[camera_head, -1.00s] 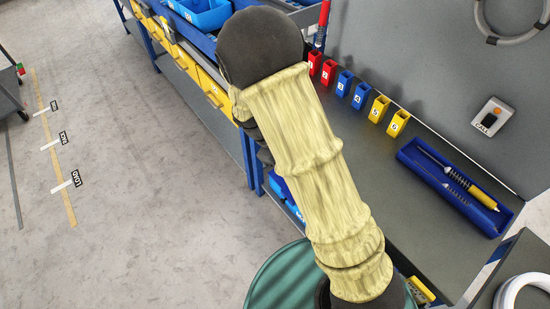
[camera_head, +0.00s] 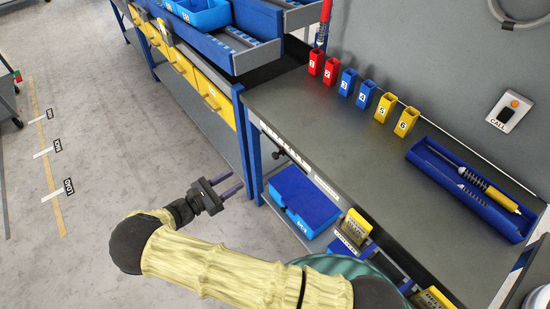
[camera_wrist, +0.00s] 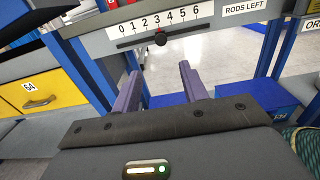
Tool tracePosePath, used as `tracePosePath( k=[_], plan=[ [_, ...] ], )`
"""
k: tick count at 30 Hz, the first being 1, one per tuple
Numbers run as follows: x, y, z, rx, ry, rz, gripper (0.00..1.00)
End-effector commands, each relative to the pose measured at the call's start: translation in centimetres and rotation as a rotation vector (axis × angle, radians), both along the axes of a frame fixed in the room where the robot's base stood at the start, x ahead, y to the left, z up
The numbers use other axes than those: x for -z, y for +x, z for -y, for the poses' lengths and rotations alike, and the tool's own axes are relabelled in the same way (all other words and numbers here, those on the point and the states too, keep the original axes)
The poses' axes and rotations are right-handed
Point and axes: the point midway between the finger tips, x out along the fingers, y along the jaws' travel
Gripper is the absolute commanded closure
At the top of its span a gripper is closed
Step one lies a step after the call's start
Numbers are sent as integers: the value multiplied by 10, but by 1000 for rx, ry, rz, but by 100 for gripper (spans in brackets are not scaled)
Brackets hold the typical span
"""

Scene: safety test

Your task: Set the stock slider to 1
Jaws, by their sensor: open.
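The stock slider is a dark knob (camera_wrist: 160,38) on a dark horizontal track under a scale plate (camera_wrist: 172,17) numbered 0 to 6. The knob stands at about 3, where a small red mark shows. In the head view the knob (camera_head: 279,152) sticks out from the workbench's front edge. My gripper (camera_head: 237,184) is in front of the bench, left of and below the knob, and does not touch it. In the wrist view my gripper (camera_wrist: 160,80) has its two purple fingers apart and empty, with the slider beyond and above them.
A "RODS LEFT" label (camera_wrist: 258,6) sits right of the scale. Blue bins (camera_head: 303,195) lie on a shelf under the bench (camera_head: 290,105). Yellow drawers (camera_head: 178,62) stand to the left. Numbered holders (camera_head: 348,82) and a blue tray (camera_head: 478,208) are on top.

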Motion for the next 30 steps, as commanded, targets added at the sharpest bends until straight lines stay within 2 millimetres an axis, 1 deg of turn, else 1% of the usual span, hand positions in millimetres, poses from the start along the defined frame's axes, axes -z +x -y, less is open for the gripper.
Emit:
tracePosePath(
  k=[9,14,20,30],
  plan=[
    [-1,1,2,3,2,0,56],
    [-1,7,12,6,1,-1,56],
    [-2,25,39,7,1,-1,56],
    [-1,58,89,7,2,-2,56]
  ],
)
